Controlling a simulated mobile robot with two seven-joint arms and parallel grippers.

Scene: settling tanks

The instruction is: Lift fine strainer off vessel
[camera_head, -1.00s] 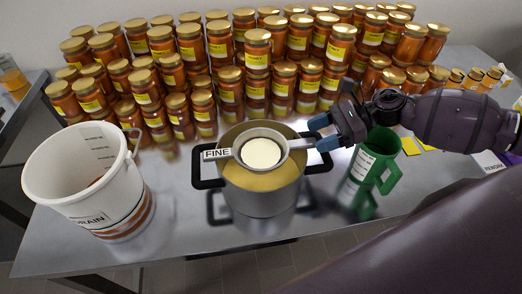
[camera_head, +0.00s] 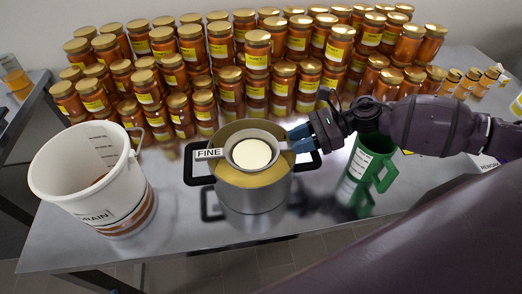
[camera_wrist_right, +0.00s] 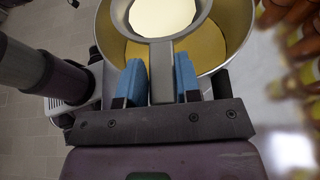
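The fine strainer (camera_head: 232,152), a grey ring with a pale round mesh and a FINE label at its left, sits over the mouth of the steel vessel (camera_head: 254,195). The vessel has black side handles and a golden inside. My right gripper (camera_head: 299,139) is at the strainer's right side. The strainer ring (camera_wrist_right: 122,12) appears there above the vessel (camera_wrist_right: 240,25). My left gripper is out of view.
A white bucket (camera_head: 80,170) stands left of the vessel. A green jug (camera_head: 362,175) stands close on the right, below my right arm. Stacked honey jars (camera_head: 257,50) fill the back of the steel table (camera_head: 165,235). The front strip of table is clear.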

